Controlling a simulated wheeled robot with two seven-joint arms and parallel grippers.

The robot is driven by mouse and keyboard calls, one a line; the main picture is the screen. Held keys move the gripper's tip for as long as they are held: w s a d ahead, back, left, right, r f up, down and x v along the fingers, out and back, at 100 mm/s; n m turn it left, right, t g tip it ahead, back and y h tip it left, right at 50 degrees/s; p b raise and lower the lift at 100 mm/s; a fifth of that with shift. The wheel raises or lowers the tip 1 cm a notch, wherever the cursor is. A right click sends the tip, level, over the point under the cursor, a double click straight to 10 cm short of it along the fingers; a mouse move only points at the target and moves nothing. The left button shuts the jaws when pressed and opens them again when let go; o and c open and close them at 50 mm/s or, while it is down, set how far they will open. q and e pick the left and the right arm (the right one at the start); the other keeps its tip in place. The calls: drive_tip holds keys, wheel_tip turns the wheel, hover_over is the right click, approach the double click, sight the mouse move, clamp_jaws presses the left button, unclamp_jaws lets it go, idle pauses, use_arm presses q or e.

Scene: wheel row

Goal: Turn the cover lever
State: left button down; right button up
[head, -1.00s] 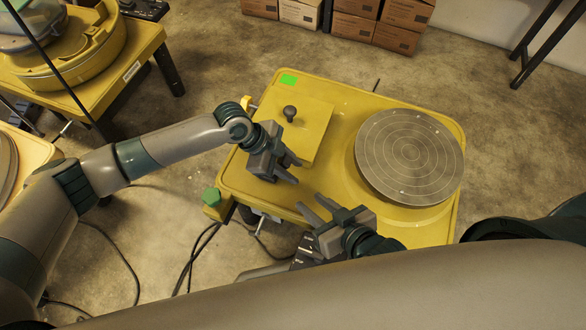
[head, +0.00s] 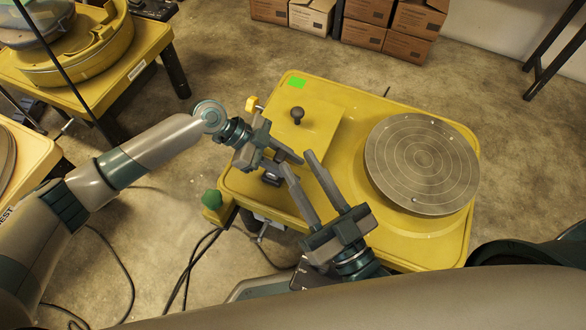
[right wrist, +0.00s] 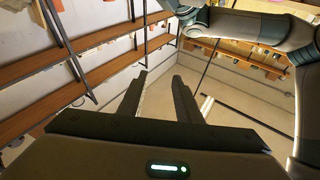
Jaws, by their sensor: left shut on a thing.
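The yellow wheel table holds a square yellow cover (head: 318,128) with a dark round knob (head: 297,114) on top. My left gripper (head: 284,170) is low over the cover's near edge, shut on a small dark part (head: 270,179) that looks like the cover lever. The grip itself is mostly hidden by the fingers. My right gripper (head: 297,160) is open and empty, with its fingertips crossing the left fingers in the head view. In the right wrist view the right gripper (right wrist: 162,80) shows a clear gap between its fingers.
A round grey wheel disc (head: 422,164) sits on the table's right side. A green knob (head: 211,199) and a yellow handle (head: 252,104) stand at the left edge. Another yellow machine (head: 90,60) is at upper left. Cardboard boxes (head: 368,40) stand behind; floor lies between.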

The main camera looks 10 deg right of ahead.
use_arm(q)
drive_tip(key=shift+w+a+h+b, duration=0.2)
drive_tip(key=shift+h+b, duration=0.1)
drive_tip(key=shift+b, duration=0.2)
drive_tip(key=shift+w+a+r+g+h+b, duration=0.1)
drive_tip(key=shift+a+r+g+h+b, duration=0.15)
drive_tip(key=shift+b, duration=0.6)
drive_tip(key=shift+r+h, duration=0.15)
drive_tip(key=shift+h, duration=0.1)
use_arm(e)
drive_tip(key=s+d+r+t+y, duration=0.1)
drive_tip(key=s+d+r+t, duration=0.1)
drive_tip(key=r+t, duration=0.4)
drive_tip(key=shift+d+r, duration=0.55)
drive_tip(key=shift+r, duration=0.8)
